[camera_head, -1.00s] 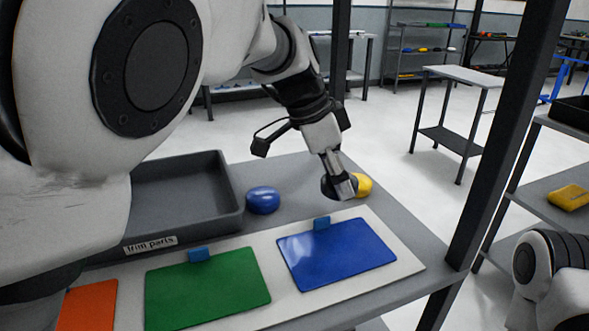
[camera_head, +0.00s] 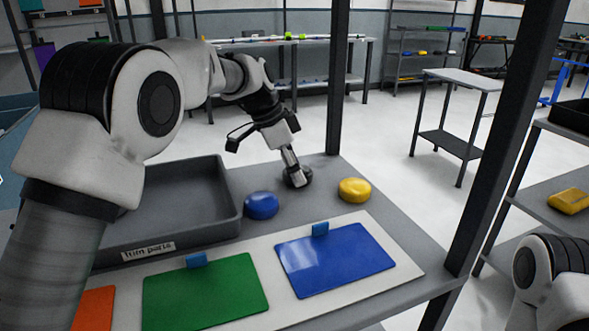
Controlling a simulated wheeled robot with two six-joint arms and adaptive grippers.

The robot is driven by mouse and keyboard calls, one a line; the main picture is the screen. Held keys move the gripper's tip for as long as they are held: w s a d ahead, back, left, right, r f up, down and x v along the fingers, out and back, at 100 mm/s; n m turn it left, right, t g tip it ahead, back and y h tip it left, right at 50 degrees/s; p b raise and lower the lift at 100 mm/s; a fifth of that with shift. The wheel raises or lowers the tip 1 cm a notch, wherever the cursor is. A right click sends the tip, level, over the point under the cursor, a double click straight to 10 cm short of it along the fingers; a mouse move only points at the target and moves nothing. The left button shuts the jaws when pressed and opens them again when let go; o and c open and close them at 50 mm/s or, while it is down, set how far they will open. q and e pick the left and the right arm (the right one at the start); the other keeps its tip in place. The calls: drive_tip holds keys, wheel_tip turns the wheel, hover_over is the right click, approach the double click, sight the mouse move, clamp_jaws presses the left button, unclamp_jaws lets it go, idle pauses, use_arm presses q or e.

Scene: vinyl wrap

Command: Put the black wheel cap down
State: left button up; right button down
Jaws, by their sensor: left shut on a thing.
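The black wheel cap (camera_head: 304,178) is at the far part of the grey table, behind and between the blue cap and the yellow cap. My left gripper (camera_head: 296,178) is shut on it and partly covers it. The cap is at or just above the tabletop; I cannot tell whether it touches. My right gripper is not in view; only part of my right arm shows at the lower right.
A blue cap (camera_head: 261,205) and a yellow cap (camera_head: 354,190) lie on the table (camera_head: 400,232). A grey tray (camera_head: 236,205) labelled "trim parts" stands left. Blue (camera_head: 335,260), green (camera_head: 205,292) and orange sheets lie in front on a white board. A dark post (camera_head: 505,140) rises right.

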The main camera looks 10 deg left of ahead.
use_arm(q)
drive_tip(key=shift+s+f, duration=0.1)
drive_tip(key=shift+f, duration=0.05)
drive_tip(key=o, duration=1)
drive_tip(key=shift+o, duration=0.2)
drive_tip(key=shift+r, duration=0.35)
drive_tip(key=p+v, duration=0.2)
drive_tip(key=v, duration=0.9)
drive_tip(key=shift+a+r, duration=0.25)
drive_tip(key=shift+r, duration=0.05)
